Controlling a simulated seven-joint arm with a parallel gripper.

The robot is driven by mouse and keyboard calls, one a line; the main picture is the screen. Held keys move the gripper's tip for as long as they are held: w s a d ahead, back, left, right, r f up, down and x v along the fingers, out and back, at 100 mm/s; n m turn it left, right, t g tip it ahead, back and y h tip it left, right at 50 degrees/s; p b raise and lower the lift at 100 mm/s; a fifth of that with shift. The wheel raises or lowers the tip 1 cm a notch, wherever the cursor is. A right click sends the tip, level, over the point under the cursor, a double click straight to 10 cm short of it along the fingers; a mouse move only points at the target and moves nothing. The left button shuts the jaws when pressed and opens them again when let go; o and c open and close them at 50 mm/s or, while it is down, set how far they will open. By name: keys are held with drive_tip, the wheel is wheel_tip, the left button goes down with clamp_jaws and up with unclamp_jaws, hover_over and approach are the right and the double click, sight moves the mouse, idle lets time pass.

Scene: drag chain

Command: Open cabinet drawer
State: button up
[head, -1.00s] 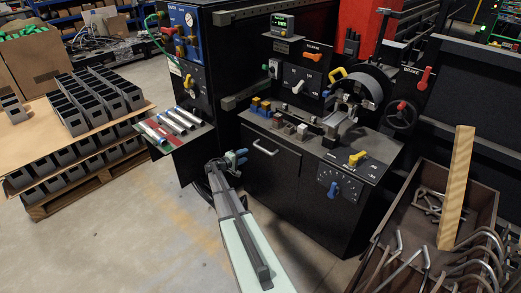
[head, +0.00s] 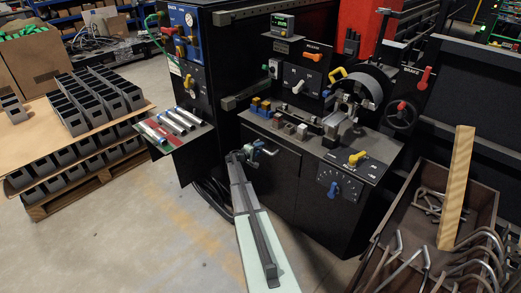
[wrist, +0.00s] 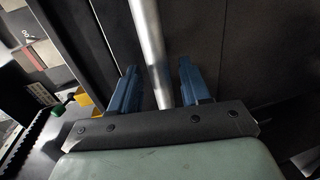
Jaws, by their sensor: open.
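The black cabinet drawer front (head: 280,182) looks closed below the machine's worktop. Its silver bar handle shows in the wrist view (wrist: 148,45), running from the top of the picture down between my fingers. In the head view my gripper (head: 264,150) is at the drawer's upper part and covers most of the handle. My gripper's two blue fingers (wrist: 160,92) are open, one on each side of the bar. I cannot tell whether a finger touches the handle.
A shelf with silver tubes (head: 178,120) juts out left of the drawer. A dial panel (head: 340,187) is to the right. A crate of metal hooks (head: 470,200) stands at front right. The floor (head: 130,240) at left is clear.

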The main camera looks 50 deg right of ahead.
drive_tip(key=shift+d+f, duration=0.15)
drive_tip(key=shift+d, duration=0.4)
drive_tip(key=shift+c, duration=0.2)
clamp_jaws()
